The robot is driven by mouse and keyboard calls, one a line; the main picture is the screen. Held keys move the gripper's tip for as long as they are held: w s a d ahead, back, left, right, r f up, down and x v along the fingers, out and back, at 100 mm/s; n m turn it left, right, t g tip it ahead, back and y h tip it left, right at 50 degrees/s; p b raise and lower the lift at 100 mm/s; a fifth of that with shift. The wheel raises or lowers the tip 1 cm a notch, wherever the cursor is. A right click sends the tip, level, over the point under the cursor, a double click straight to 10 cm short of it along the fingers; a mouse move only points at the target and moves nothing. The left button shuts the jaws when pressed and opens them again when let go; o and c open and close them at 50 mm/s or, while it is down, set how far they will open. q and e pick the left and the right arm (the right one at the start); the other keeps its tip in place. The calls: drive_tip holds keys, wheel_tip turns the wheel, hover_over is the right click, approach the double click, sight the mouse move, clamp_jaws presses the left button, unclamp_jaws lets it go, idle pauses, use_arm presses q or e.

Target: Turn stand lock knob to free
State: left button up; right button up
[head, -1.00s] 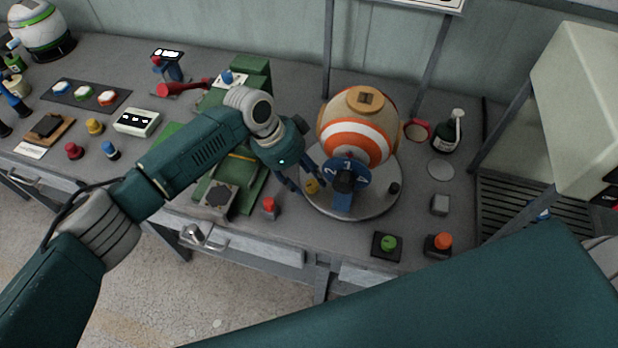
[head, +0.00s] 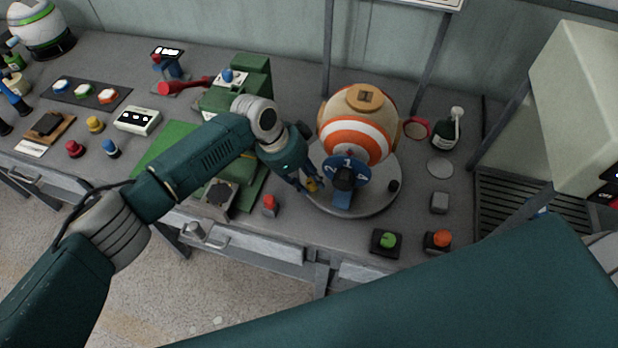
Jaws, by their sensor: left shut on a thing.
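The round grey stand (head: 365,204) holds an orange and white ball (head: 357,132). A small yellow knob (head: 312,185), seemingly the lock knob, sits at the stand's left side. My left gripper (head: 310,187) reaches it from the upper left and is shut on it; the fingers partly hide it, so its turn angle cannot be read. A blue numbered dial (head: 347,172) with a dark hub stands just right of the fingers, in front of the ball. My right arm crosses the lower foreground, and its gripper is out of view.
A red button (head: 269,204) stands left of the stand. Green (head: 387,241) and orange (head: 440,239) buttons are at the front edge. A black dark-topped knob (head: 394,186) is on the stand's right. A green press-like machine (head: 238,90) lies behind my left arm.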

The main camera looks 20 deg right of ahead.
use_arm(q)
drive_tip(key=shift+d+r+n+p, duration=0.2)
drive_tip(key=shift+r+n+p, duration=0.15)
drive_tip(key=shift+p, duration=0.2)
drive_tip(key=n+p, duration=0.1)
drive_tip(key=n+t+p, duration=0.1)
drive_tip(key=p, duration=0.1)
drive_tip(key=n+p, duration=0.1)
drive_tip(key=shift+s+d+r+n+t, duration=0.1)
drive_tip(key=shift+r+n+t, duration=0.15)
drive_tip(key=shift+t, duration=0.15)
drive_tip(key=shift+n+t+p, duration=0.4)
drive_tip(key=shift+n+p, duration=0.7)
drive_tip(key=shift+p, duration=0.15)
drive_tip(key=shift+d+n+t+y+p, duration=0.1)
drive_tip(key=shift+n+t+y+p, duration=0.2)
drive_tip(key=shift+n+p, duration=0.35)
drive_tip(key=shift+w+f, duration=0.1)
drive_tip(key=shift+w, duration=0.1)
drive_tip(key=o, duration=1)
drive_tip(key=shift+o, duration=0.4)
drive_tip(key=shift+s+f, duration=0.1)
drive_tip(key=shift+f, duration=0.1)
drive_tip(key=shift+f, duration=0.1)
